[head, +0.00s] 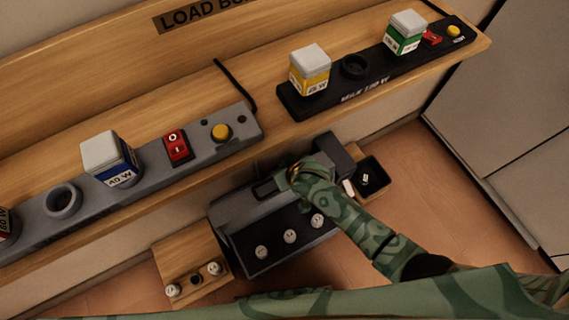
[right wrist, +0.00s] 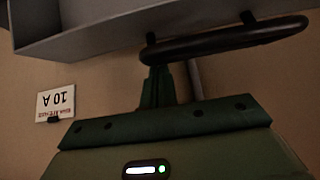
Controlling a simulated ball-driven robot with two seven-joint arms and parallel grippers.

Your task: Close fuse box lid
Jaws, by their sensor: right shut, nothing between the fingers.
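The grey fuse box (head: 240,265) sits below the wooden shelf in the head view, with several round white-topped fuses in its dark face. Its lid (head: 235,205) stands open behind the fuses, with a dark handle (head: 264,189). In the right wrist view the black handle bar (right wrist: 225,40) runs below the grey lid (right wrist: 95,25). My right gripper (head: 291,176) is at the lid beside the handle. Its fingers (right wrist: 157,75) are shut and empty, with the tips at the bar's left end; I cannot tell if they touch. My left gripper is out of view.
The shelf (head: 300,130) overhangs the box and carries two switch panels (head: 210,150) (head: 400,72). A wooden block with small fuses (head: 190,250) stands left of the box, and a small black tray (head: 378,170) right of it. A 10 A label (right wrist: 55,103) is on the wall.

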